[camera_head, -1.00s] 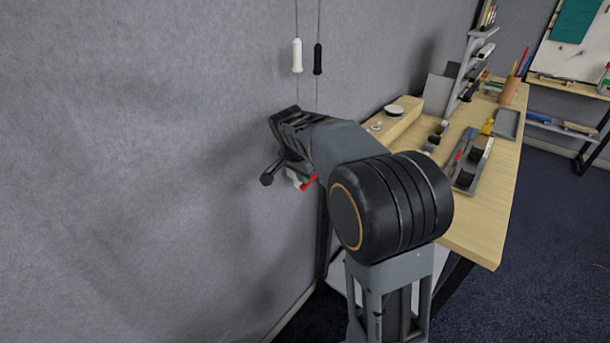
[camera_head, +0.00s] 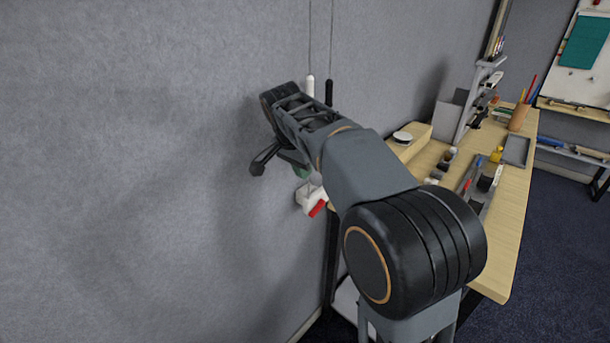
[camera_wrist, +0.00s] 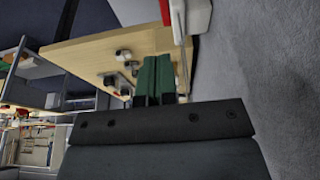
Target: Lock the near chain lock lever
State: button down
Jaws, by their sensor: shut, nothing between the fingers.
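The chain lock is a white housing (camera_head: 304,195) on the grey wall, below the hanging cords and left of the table. Its red lever (camera_head: 318,208) sticks out at the lower right. In the wrist view the white housing (camera_wrist: 198,14) is at the top edge, and the red lever (camera_wrist: 179,22) runs along its left side. My gripper (camera_head: 302,173) is just above the lock in the head view, partly hidden by my arm. Only one lever shows.
A white pull (camera_head: 310,88) and a black pull (camera_head: 329,92) hang on cords behind my arm. The wooden table (camera_head: 480,255) with tools and trays stands to the right. The wall (camera_head: 120,170) at the left is clear.

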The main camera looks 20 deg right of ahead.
dwell(0.3)
jog(key=s+f+n+t+y, duration=0.1)
jog(key=s+f+n, duration=0.5)
jog(key=s, duration=0.4)
jog(key=s+a+f+n+y, duration=0.1)
jog(key=s+f+n+y, duration=0.1)
jog(key=s+f+n, duration=0.4)
jog(key=s+f, duration=0.1)
jog(key=s, duration=0.2)
jog(key=shift+s+a+f+t, duration=0.2)
jog(key=shift+s+f+t, duration=0.05)
jog(key=shift+s+t, duration=0.15)
